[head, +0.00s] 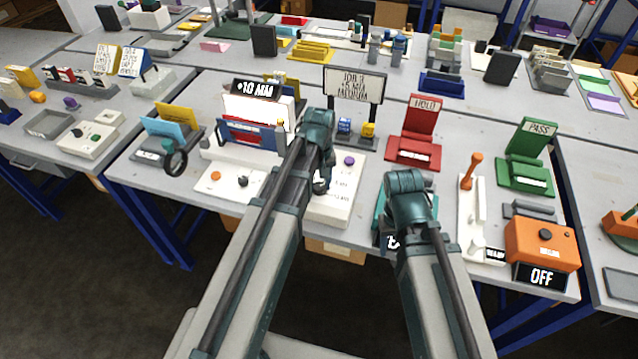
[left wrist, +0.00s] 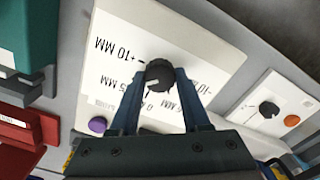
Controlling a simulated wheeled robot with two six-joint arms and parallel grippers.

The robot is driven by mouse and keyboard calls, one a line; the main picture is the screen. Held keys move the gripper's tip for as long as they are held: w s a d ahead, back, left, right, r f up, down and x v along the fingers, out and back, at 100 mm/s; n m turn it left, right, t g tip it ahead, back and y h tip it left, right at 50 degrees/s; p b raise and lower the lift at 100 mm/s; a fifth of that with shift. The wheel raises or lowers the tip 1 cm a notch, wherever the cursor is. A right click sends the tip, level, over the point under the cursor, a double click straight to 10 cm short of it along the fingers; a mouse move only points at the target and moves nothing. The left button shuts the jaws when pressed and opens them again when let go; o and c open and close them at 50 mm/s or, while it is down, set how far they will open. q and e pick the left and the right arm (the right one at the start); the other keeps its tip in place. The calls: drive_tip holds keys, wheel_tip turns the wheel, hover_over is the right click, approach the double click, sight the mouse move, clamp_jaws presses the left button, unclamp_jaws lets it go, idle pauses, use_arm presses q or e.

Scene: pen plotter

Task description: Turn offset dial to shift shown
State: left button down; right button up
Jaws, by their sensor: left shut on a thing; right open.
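In the left wrist view the black offset dial (left wrist: 160,74) stands on a white panel (left wrist: 205,45) with millimetre labels around it, +10 MM among them. My left gripper (left wrist: 161,82) is shut on the dial, one finger on each side. A pale mark shows on the dial, but I cannot tell exactly which label it points to. A sign (head: 255,89) reads +10 MM. My right gripper (head: 400,215) is open and low at the table's front; its fingers are mostly hidden.
A purple button (head: 349,160) is on the dial's panel. The white plotter (head: 225,160) stands to the left. A red HOLD stand (head: 415,135), a green PASS stand (head: 527,160) and an orange box (head: 540,243) with an OFF display stand to the right.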

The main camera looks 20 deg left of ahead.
sight(320, 185)
use_arm(q)
drive_tip(key=m, duration=0.4)
drive_tip(key=shift+m, duration=0.3)
drive_tip(key=shift+d+m, duration=0.1)
drive_tip(key=shift+m, duration=1.7)
drive_tip(key=shift+c, duration=1.9)
unclamp_jaws()
drive_tip(key=shift+r, duration=0.1)
wheel_tip(320, 185, up, 14)
drive_tip(key=p, duration=1.3)
drive_tip(key=shift+f+p, duration=0.2)
drive_tip(key=shift+p, duration=0.2)
